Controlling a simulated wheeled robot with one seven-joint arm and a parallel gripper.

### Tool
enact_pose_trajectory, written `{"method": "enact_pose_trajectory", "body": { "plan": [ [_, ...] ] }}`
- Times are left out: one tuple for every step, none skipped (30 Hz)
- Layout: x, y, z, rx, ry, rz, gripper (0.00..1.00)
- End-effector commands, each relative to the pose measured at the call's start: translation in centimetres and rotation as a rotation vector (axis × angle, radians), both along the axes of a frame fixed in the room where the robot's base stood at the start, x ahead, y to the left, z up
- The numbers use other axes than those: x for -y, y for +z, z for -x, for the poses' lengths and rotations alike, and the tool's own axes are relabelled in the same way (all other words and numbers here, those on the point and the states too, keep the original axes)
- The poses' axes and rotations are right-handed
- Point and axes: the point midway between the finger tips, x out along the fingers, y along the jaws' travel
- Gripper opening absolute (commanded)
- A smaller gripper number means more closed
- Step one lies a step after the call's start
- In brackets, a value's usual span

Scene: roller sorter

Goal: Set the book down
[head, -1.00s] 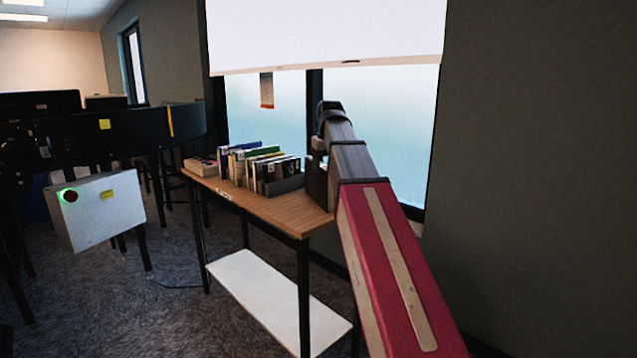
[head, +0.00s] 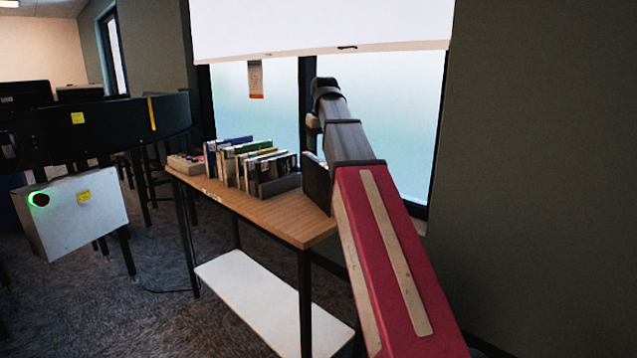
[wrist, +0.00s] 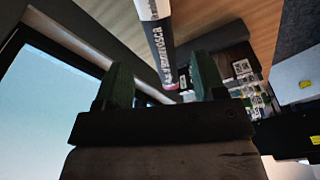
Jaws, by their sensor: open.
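A book (wrist: 158,45) with a white and dark spine and pale lettering shows in the wrist view, its near end between my two green finger pads. My gripper (wrist: 163,83) is open, with a visible gap on each side of the book. In the head view a dark book (head: 317,183) stands upright on the wooden table (head: 275,217), right of the row of books, partly hidden by my arm. My fingers cannot be made out in the head view.
A row of upright books (head: 240,163) with a dark grey holder (head: 280,185) stands left of the book. A low box (head: 186,164) sits at the table's far left end. The table's front part is bare. A window (head: 385,130) and dark wall lie behind.

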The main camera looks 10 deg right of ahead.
Motion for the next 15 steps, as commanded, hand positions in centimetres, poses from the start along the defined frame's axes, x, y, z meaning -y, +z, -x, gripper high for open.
{"method": "enact_pose_trajectory", "body": {
  "plan": [
    [0.0,-0.9,0.0,-0.002,0.000,0.000,0.64],
    [0.0,-1.3,-0.1,-0.002,0.000,0.000,0.64],
    [-0.1,-1.9,-0.2,-0.001,0.000,0.000,0.64],
    [-0.1,-2.3,-0.3,-0.001,0.000,0.000,0.64],
    [-0.1,-2.6,-0.3,-0.001,0.000,0.000,0.64],
    [-0.1,-3.0,-0.4,-0.002,0.000,0.000,0.64],
    [-0.1,-3.2,-0.4,-0.001,0.000,0.000,0.64],
    [-0.1,-3.4,-0.5,-0.001,0.000,0.000,0.64],
    [-0.1,-3.5,-0.5,0.000,0.000,0.000,0.64],
    [-0.1,-3.6,-0.6,0.000,0.000,0.000,0.64],
    [-0.1,-3.7,-0.6,0.000,0.000,0.000,0.64],
    [-0.2,-3.9,-0.7,0.000,0.000,0.000,0.64],
    [-0.2,-4.1,-0.7,0.000,0.000,0.000,0.64],
    [-0.2,-4.4,-0.8,0.000,0.000,0.000,0.64],
    [-0.2,-4.8,-0.9,-0.001,0.000,0.000,0.64]
  ]
}}
